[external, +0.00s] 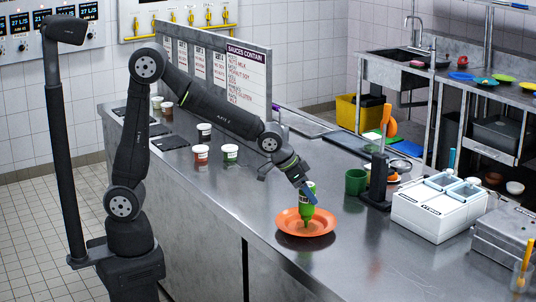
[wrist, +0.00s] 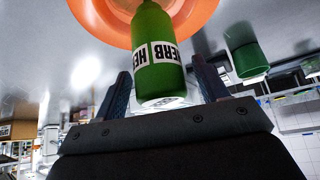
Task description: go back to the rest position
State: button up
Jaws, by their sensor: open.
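A green squeeze bottle labelled HERB (external: 307,205) is nozzle-down over the orange plate (external: 285,226) on the steel counter. I cannot tell whether its tip touches the plate. My gripper (external: 308,190) is at the bottle's upper end, reaching down from the left. In the wrist view my gripper (wrist: 160,68) is open, with one finger on each side of the bottle (wrist: 158,72). Gaps show between the fingers and the bottle. The plate (wrist: 100,18) shows beyond the bottle there.
A green cup (external: 356,182) and a dark upright stand (external: 378,180) are close to the right of the plate. A white container unit (external: 438,212) is farther right. Several small tubs (external: 201,153) and a sauce sign board (external: 215,65) are at the back left. The counter's front is clear.

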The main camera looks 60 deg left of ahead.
aim_at(309, 185)
jog(key=shift+f, duration=0.1)
jog(key=shift+f, duration=0.6)
jog(key=v, duration=1.2)
jog(key=x, duration=1.2)
jog(key=shift+f, duration=0.15)
notch_tip(309, 185, up, 4)
jog(key=shift+r, duration=0.1)
jog(key=shift+s+d+r, duration=0.2)
jog(key=shift+s+r, duration=0.1)
jog(key=shift+s, duration=0.05)
jog(key=shift+f, duration=0.1)
